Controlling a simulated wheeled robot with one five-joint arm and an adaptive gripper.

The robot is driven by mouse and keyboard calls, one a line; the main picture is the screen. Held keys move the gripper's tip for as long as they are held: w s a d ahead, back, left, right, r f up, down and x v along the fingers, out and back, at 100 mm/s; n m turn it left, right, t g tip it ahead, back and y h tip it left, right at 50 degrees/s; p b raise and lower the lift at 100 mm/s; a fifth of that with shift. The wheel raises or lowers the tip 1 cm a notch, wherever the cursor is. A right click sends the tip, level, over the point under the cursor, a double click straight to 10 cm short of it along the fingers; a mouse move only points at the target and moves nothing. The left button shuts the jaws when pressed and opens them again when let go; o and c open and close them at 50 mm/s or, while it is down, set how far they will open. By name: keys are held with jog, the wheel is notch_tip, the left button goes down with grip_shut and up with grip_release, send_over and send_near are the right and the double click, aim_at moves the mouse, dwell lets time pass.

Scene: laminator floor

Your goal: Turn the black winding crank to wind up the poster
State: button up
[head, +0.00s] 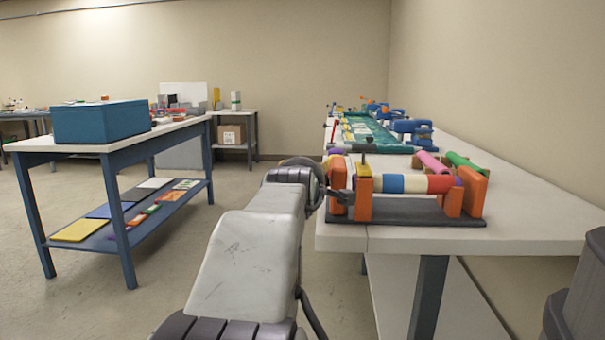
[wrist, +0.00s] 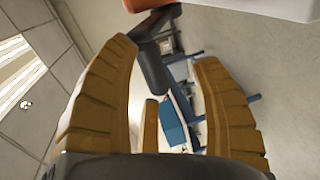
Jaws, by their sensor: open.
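The winding device on the near end of the white bench has orange end posts (head: 364,200) and a black base (head: 420,212). A roll striped blue, white and red (head: 415,184) lies between the posts. The black crank shows at its left side (head: 342,197), partly hidden by my gripper (head: 316,180). In the wrist view the crank's black handle (wrist: 152,70) hangs from its dark arm, below an orange part. My gripper (wrist: 163,56) is open, with its tan ribbed fingers on either side of the handle. The handle is closer to the left finger; contact cannot be told.
Pink (head: 432,164) and green (head: 464,161) rolls lie behind the striped roll. A teal mat (head: 372,133) and blue devices (head: 411,128) are further along the bench. A table with a blue box (head: 100,122) stands at left.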

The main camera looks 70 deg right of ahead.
jog(key=v, duration=1)
jog(key=shift+a+r, duration=0.3)
jog(key=shift+a, duration=0.05)
jog(key=shift+r, duration=0.1)
